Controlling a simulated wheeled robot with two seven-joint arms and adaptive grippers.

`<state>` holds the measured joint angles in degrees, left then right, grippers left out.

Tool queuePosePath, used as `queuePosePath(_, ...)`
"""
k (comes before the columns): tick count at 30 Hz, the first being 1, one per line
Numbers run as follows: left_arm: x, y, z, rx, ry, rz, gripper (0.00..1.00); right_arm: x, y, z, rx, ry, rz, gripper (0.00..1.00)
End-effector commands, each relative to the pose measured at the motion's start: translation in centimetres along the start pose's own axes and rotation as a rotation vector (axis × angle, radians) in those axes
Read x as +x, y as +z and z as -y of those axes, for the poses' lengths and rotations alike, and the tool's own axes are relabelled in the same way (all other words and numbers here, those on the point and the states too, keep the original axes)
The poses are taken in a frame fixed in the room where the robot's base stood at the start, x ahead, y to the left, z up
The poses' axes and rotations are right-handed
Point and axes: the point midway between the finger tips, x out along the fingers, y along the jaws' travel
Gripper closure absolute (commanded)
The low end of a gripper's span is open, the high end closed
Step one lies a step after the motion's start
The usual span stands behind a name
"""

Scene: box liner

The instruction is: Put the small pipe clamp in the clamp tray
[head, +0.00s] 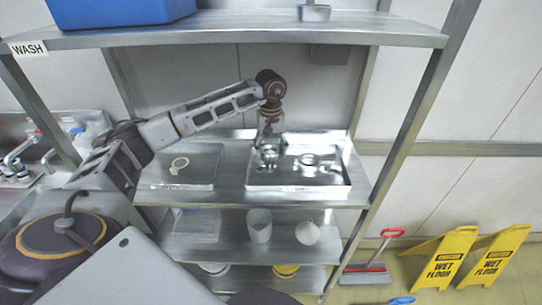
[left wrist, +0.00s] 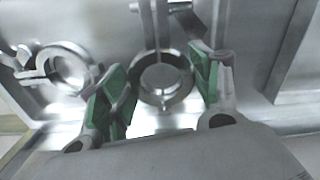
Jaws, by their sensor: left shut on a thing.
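My left gripper (head: 268,146) reaches down over the left part of the metal clamp tray (head: 341,188) on the middle shelf. It is shut on a small silver pipe clamp (head: 267,156). In the left wrist view the small pipe clamp (left wrist: 162,104) shows as a ring between the green finger pads (left wrist: 160,88). I cannot tell whether it touches the tray floor. Another metal clamp (head: 310,160) lies in the tray to the right. It also shows at the left of the left wrist view (left wrist: 87,72). My right gripper is not in view.
A flat tray (head: 205,158) with a pale ring (head: 179,165) lies left on the same shelf. The upper shelf (head: 250,36) overhangs, with a blue bin (head: 120,12). White containers (head: 260,226) stand below. A shelf post (head: 400,145) bounds the right.

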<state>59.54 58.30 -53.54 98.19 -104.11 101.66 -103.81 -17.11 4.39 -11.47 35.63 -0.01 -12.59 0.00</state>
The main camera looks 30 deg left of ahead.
Motion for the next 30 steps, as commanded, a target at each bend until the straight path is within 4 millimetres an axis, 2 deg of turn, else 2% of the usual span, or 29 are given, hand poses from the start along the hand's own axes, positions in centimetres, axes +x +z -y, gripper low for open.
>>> queuePosePath(10, 0.2, 0.0, 0.0, 0.0, 0.0, 0.0, 0.67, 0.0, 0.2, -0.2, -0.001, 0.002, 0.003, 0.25)
queuePosePath(21, 3.4, 0.0, 0.0, 0.0, 0.0, 0.0, 0.67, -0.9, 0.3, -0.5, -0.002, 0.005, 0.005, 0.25)
queuePosePath(30, 3.8, 0.0, 0.0, 0.001, 0.001, 0.0, 0.67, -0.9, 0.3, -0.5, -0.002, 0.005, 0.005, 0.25)
